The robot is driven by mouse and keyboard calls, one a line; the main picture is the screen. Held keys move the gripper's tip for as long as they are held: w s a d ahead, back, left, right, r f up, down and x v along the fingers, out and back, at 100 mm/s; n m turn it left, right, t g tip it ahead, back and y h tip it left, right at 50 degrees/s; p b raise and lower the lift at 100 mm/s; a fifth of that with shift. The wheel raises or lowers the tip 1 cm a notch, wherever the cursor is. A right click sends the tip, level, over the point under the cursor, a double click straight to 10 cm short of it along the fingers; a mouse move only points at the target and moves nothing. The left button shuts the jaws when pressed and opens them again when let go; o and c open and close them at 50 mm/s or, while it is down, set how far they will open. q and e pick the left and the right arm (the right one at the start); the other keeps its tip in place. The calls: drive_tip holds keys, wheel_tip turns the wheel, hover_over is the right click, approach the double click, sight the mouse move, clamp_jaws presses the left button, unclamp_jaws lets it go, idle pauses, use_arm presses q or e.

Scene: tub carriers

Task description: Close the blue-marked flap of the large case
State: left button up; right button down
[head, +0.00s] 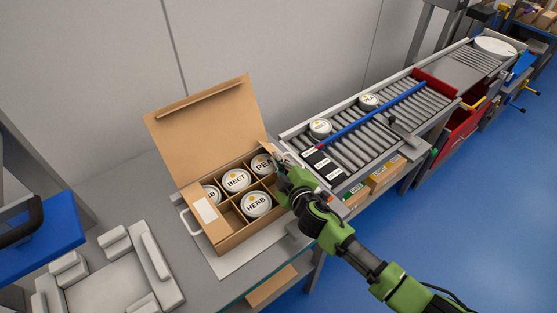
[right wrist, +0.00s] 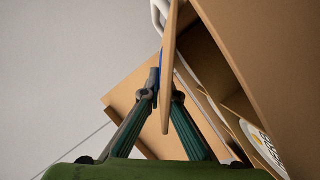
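The large case (head: 232,243) is an open brown cardboard box with dividers on the grey table. Round white tubs, among them one labelled BEET (head: 236,180) and one labelled HERB (head: 256,204), sit in its compartments. Its large lid (head: 208,122) stands up at the back. My right gripper (head: 284,172) is at the case's right end and hides much of that side. In the right wrist view its fingers (right wrist: 164,88) close on both sides of a thin upright flap (right wrist: 168,115) with a blue mark (right wrist: 163,62). My left gripper is not in view.
A roller conveyor (head: 350,130) with a blue rail and a few tubs runs right of the case. A white foam-like tray (head: 110,275) lies at front left, near a blue object (head: 45,250). A grey wall stands behind.

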drive_tip(key=c, duration=2.3)
unclamp_jaws()
drive_tip(key=shift+c, duration=0.2)
drive_tip(key=v, duration=1.2)
